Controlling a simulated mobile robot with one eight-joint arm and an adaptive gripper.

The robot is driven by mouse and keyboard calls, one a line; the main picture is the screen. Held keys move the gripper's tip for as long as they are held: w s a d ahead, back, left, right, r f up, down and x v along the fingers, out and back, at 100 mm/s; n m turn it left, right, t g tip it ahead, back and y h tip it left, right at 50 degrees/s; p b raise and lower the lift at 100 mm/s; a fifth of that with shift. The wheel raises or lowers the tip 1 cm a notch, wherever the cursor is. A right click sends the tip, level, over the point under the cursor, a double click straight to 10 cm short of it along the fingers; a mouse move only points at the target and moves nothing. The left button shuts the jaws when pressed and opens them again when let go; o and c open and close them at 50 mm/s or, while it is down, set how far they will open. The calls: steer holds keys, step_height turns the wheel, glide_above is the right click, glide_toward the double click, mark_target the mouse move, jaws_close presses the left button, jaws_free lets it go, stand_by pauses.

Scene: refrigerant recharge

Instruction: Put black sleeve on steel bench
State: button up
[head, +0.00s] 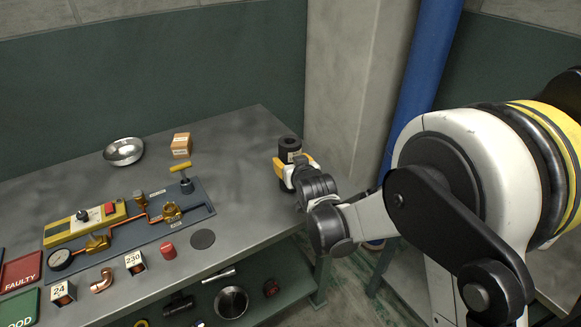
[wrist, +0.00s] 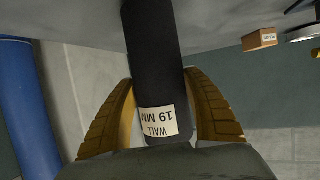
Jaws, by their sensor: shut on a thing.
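The black sleeve (head: 289,147) is a dark cylinder held upright at the right end of the steel bench (head: 237,150). In the wrist view the sleeve (wrist: 152,60) carries a white label reading "WALL 19 MM". My gripper (head: 290,172) has yellow fingers closed on both sides of the sleeve; they also show in the wrist view (wrist: 160,118). The sleeve's far end meets the grey bench surface in the wrist view, but I cannot tell whether it touches or sits just above it.
A cardboard box (head: 181,146) and a metal bowl (head: 124,151) stand at the back of the bench. A panel with pipes and valves (head: 130,222) lies left of my gripper. A blue pipe (head: 420,80) rises at right.

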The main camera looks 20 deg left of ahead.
steer(key=shift+f, duration=0.45)
steer(key=shift+r, duration=0.15)
steer(key=o, duration=0.7)
steer(key=shift+f, duration=0.2)
steer(key=o, duration=0.4)
steer(key=shift+o, duration=0.2)
